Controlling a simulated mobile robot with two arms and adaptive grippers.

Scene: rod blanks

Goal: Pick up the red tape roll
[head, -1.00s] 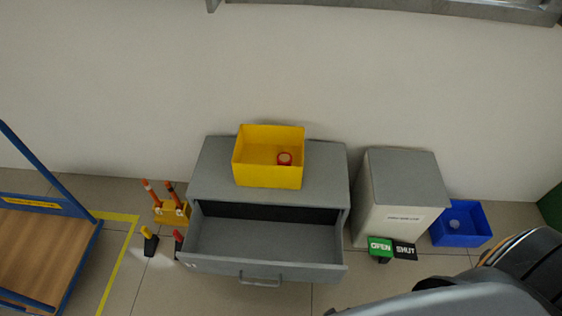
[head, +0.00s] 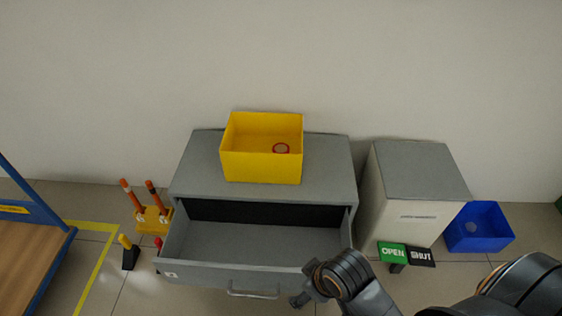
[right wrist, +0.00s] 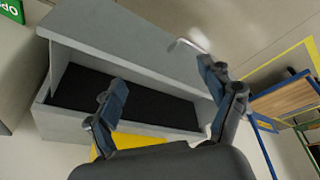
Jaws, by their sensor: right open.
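The red tape roll (head: 281,144) is a small red ring inside the yellow bin (head: 261,166), near its right side. The bin stands on the grey drawer cabinet (head: 330,175). My right gripper (head: 301,299) is at the lower middle of the head view, by the drawer front, in front of and below the bin. In the right wrist view its two fingers (right wrist: 165,92) are spread with nothing held between them. A strip of the yellow bin (right wrist: 130,142) shows beyond the gripper there; the roll is hidden. My left gripper is not in view.
The cabinet's drawer (head: 255,238) is pulled open and looks empty. A white box cabinet (head: 405,200), OPEN/SHUT signs (head: 392,252) and a blue bin (head: 480,242) are right. Orange-topped posts (head: 128,190) and a blue-framed cart (head: 50,250) are left.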

